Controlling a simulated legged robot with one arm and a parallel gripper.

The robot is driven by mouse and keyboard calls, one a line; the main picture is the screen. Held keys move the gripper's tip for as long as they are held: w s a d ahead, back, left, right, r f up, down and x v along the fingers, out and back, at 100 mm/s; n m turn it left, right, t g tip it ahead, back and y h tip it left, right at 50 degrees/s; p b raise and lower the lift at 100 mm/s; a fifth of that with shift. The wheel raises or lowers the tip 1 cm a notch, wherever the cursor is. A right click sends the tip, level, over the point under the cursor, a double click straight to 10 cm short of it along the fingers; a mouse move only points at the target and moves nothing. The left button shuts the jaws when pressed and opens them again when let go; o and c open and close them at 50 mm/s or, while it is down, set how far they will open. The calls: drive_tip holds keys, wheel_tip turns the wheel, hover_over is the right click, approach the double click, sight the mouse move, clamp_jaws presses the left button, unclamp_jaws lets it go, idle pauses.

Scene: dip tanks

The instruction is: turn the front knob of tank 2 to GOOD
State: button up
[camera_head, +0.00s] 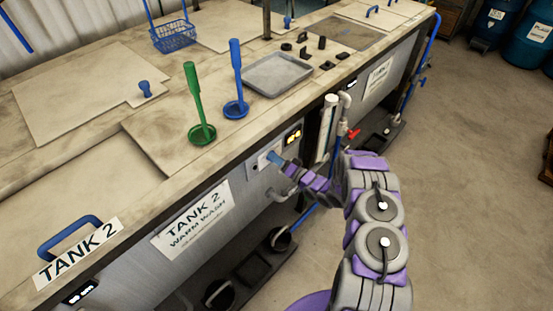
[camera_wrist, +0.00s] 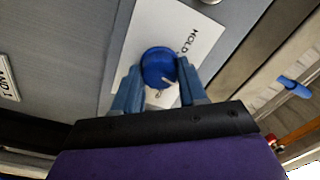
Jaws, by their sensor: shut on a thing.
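The front knob (camera_wrist: 157,66) of tank 2 is a round blue knob with a pale pointer line, set on a white plate (camera_wrist: 187,28) on the tank's front panel. Part of a word, "HOLD", shows on the plate to the right of the knob; other markings are hidden or too small to read. My gripper (camera_wrist: 158,84) has its two blue fingers on either side of the knob and is shut on it. In the head view my gripper (camera_head: 274,158) reaches the panel right of the "TANK 2 WARM WASH" sign (camera_head: 193,219). The knob is mostly hidden there.
Green (camera_head: 201,132) and blue (camera_head: 236,107) upright-handled tools and a grey tray (camera_head: 277,75) are on the tank top. Open floor lies right.

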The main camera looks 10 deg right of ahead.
drive_tip(key=shift+d+f+m+h+p, duration=0.1)
drive_tip(key=shift+m+h+p, duration=0.1)
drive_tip(key=shift+m, duration=2.35)
drive_tip(key=shift+d+f+m+h+p, duration=0.1)
drive_tip(key=shift+m+p, duration=0.05)
drive_tip(key=shift+m, duration=2.4)
drive_tip(key=o, duration=0.8)
drive_tip(key=shift+w+f, duration=0.1)
drive_tip(key=shift+f, duration=0.05)
drive_tip(key=shift+o, duration=1.3)
drive_tip(key=v, duration=1.7)
drive_tip(key=shift+s+f, duration=0.2)
drive_tip(key=shift+s, duration=0.05)
drive_tip(key=shift+d, duration=0.1)
